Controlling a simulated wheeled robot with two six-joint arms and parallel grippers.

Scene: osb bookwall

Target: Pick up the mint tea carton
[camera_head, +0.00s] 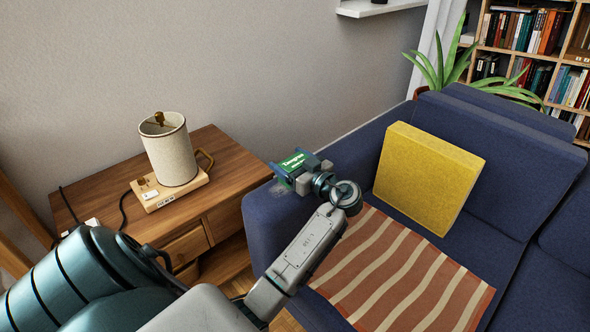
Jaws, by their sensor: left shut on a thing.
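The mint tea carton (291,163) is a small green box with white lettering in the camera_head view. My left gripper (296,170) is shut on it and holds it over the blue sofa's armrest, near the right edge of the wooden side table. The gripper's fingers hide part of the carton. A gap between carton and armrest cannot be made out clearly. My right gripper is not in view.
A lamp (169,150) stands on the wooden side table (225,165) at left. The blue sofa (265,225) holds a yellow cushion (428,175) and a striped blanket (400,275). A plant (450,65) and bookshelf (535,50) are behind.

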